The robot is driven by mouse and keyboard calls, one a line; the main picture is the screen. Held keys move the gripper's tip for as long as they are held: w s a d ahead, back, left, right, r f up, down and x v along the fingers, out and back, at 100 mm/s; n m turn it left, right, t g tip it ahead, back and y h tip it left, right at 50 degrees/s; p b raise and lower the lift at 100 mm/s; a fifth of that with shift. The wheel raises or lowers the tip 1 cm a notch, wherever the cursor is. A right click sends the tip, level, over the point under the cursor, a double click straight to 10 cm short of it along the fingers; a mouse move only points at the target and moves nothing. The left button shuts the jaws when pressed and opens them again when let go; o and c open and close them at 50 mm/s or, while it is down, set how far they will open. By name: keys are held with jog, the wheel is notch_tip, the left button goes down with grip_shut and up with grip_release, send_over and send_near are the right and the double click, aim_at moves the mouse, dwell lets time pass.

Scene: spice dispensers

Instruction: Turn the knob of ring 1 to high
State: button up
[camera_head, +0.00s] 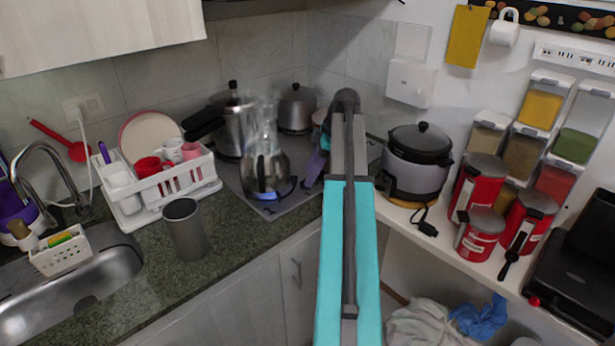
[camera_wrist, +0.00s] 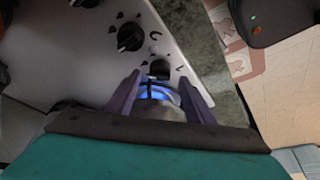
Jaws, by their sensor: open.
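The stove (camera_head: 231,181) is a grey cooktop in the corner counter; its light control panel (camera_wrist: 75,70) fills the left of the wrist view. Dark knobs with small marks sit in a row there: one (camera_wrist: 130,37) upper left, another (camera_wrist: 159,69) just beyond my fingertips. A blue-lit round shape (camera_wrist: 155,94) shows between my fingers; I cannot tell whether it is a knob, or which knob belongs to ring 1. My gripper (camera_wrist: 160,88) is open, its purple fingers either side of that shape, contact unclear. In the head view my arm mostly hides the gripper (camera_head: 317,163).
A clear glass pot (camera_head: 266,170) stands on the stove, blue light under it. A pressure cooker (camera_head: 234,120) and another pot (camera_head: 296,108) stand behind. A dish rack (camera_head: 165,185) and grey cup (camera_head: 184,230) are left; a cooker (camera_head: 416,165) and red canisters (camera_head: 480,232) are right.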

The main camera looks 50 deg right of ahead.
jog(key=shift+x, duration=1.3)
jog(key=c, duration=1.1)
jog(key=shift+o, duration=0.2)
jog(key=shift+m, duration=0.3)
jog(key=shift+m+t, duration=0.3)
jog(key=shift+m, duration=0.1)
jog(key=o, duration=1.1)
jog(key=shift+c, duration=0.2)
